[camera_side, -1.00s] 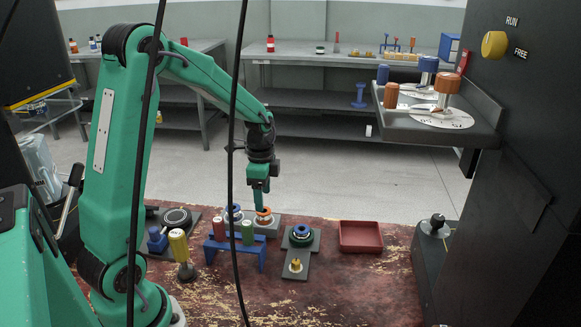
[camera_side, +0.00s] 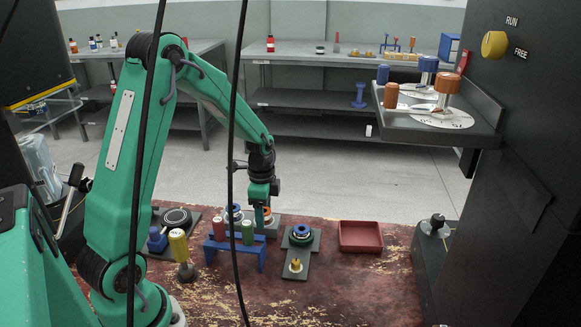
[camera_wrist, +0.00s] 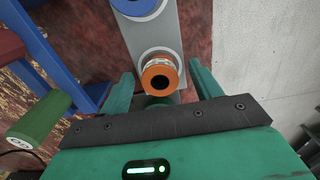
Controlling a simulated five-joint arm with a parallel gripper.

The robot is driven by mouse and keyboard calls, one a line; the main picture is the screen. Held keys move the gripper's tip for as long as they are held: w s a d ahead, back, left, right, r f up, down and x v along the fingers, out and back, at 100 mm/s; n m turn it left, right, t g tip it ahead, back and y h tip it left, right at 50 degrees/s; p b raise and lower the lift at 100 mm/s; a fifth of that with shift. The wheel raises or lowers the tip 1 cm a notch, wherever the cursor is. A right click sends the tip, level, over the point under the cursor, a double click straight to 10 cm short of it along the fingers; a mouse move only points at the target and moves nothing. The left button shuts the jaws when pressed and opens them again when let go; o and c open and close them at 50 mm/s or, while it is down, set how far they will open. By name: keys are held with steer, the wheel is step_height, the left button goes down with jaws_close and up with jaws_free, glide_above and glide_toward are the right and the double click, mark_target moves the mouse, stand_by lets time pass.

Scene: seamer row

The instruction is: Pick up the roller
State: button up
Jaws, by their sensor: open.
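A roller with an orange top ring and a dark centre hole (camera_wrist: 160,79) stands on a grey plate (camera_wrist: 152,36). In the side view it (camera_side: 268,216) is partly hidden by a finger. My gripper (camera_side: 262,214) points down over it with its jaws open. In the wrist view the fingers of my gripper (camera_wrist: 160,72) stand on either side of the orange roller, and I cannot tell whether either touches it. A second, blue-topped roller (camera_wrist: 138,6) stands farther along the same plate. It also shows in the side view (camera_side: 233,212).
A blue rack (camera_side: 235,249) with a red and a green handle stands in front of the plate. A blue and green ringed piece (camera_side: 300,235) sits on a dark plate to the right. A red tray (camera_side: 360,249) lies beyond. A yellow-handled tool (camera_side: 179,246) stands left.

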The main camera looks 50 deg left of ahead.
stand_by(0.3)
steer(key=c, duration=1.2)
steer(key=shift+c, duration=0.2)
steer(key=shift+r, duration=0.15)
steer(key=shift+r, duration=0.4)
step_height(320, 180, up, 3)
steer(key=shift+r, duration=0.15)
steer(key=s+d+r, duration=0.2)
steer(key=d+r, duration=0.4)
steer(key=d, duration=0.5)
steer(key=shift+d+r, duration=0.25)
steer(key=shift+r, duration=0.1)
